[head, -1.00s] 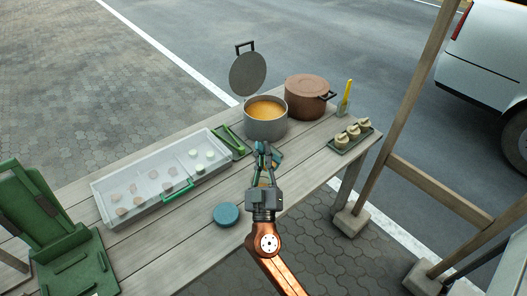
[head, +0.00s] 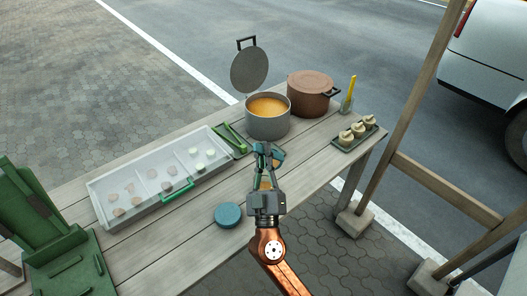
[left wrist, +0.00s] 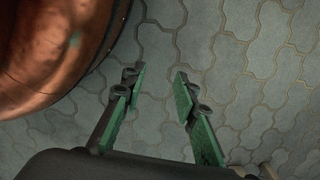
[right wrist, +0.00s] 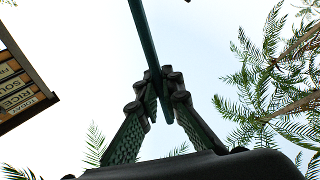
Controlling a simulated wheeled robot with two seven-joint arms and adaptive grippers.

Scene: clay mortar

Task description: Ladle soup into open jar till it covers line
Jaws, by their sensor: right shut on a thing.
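A grey soup pot (head: 268,127) with orange soup (head: 267,107) stands open on the table, its round lid (head: 249,70) raised behind it. My right gripper (head: 264,150) is in front of the pot. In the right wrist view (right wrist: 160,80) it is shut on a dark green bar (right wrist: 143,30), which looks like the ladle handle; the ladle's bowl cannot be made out. A small teal item (head: 278,154) shows beside the gripper, partly hidden; I cannot tell whether it belongs to the jar. No open jar or line is clearly visible. My left gripper (left wrist: 160,80) is open and empty above paving.
A brown lidded pot (head: 311,98) stands right of the soup pot, near a yellow-handled utensil (head: 350,88) in a holder. A tray of small jars (head: 356,138) is at right.

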